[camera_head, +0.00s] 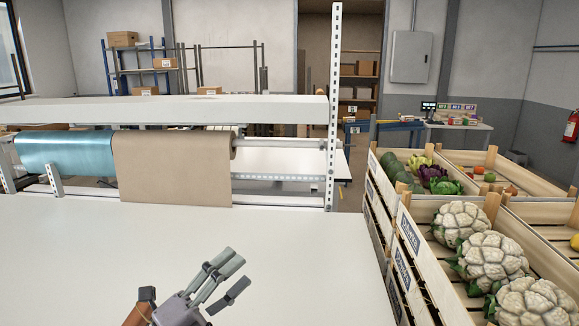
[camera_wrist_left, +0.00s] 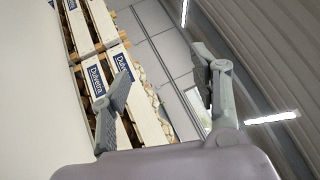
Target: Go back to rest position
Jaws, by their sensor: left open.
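My left gripper (camera_head: 232,281) is low in the middle of the head view, over the front part of the white table (camera_head: 300,250). Its grey fingers point up and to the right, toward the crates. They are spread apart with nothing between them. The left wrist view also shows the two fingers (camera_wrist_left: 165,88) apart and empty. My right gripper does not show in either view.
A brown paper roll (camera_head: 172,160) and a blue film roll (camera_head: 65,152) sit on a rack at the table's back. A wooden crate (camera_head: 420,270) with several cauliflowers (camera_head: 490,255) borders the table's right side. The tabletop is bare.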

